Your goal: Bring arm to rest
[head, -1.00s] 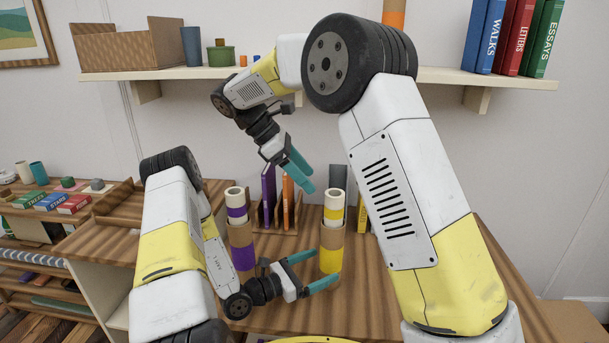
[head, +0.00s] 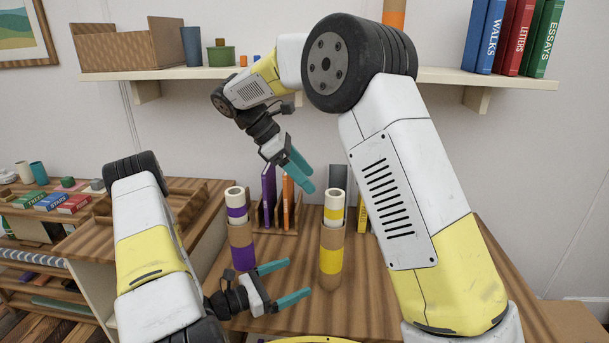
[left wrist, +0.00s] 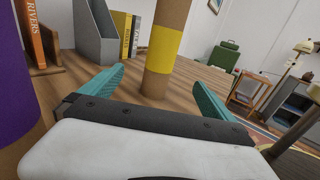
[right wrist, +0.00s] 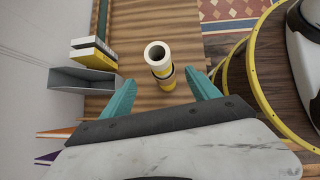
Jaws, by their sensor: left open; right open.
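My left gripper (head: 290,283) is open and empty, low over the front of the wooden table (head: 375,295). A yellow-banded cardboard tube (head: 331,262) with a pale roll (head: 334,207) in its top stands upright to its right. A purple-banded tube (head: 241,250), also with a roll (head: 236,203) in it, stands upright just behind it. In the left wrist view the yellow-banded tube (left wrist: 164,50) shows ahead, between and beyond the fingers. My right gripper (head: 303,172) is open and empty, raised above the table behind the tubes. The right wrist view looks down on the yellow-banded tube's roll (right wrist: 158,56).
Behind the tubes, a wooden book holder (head: 262,222) holds a purple and an orange book. A grey file holder (left wrist: 93,30) and yellow books (head: 363,218) stand to its right. A shelf (head: 190,73) with a box and books runs above. The table's right side is clear.

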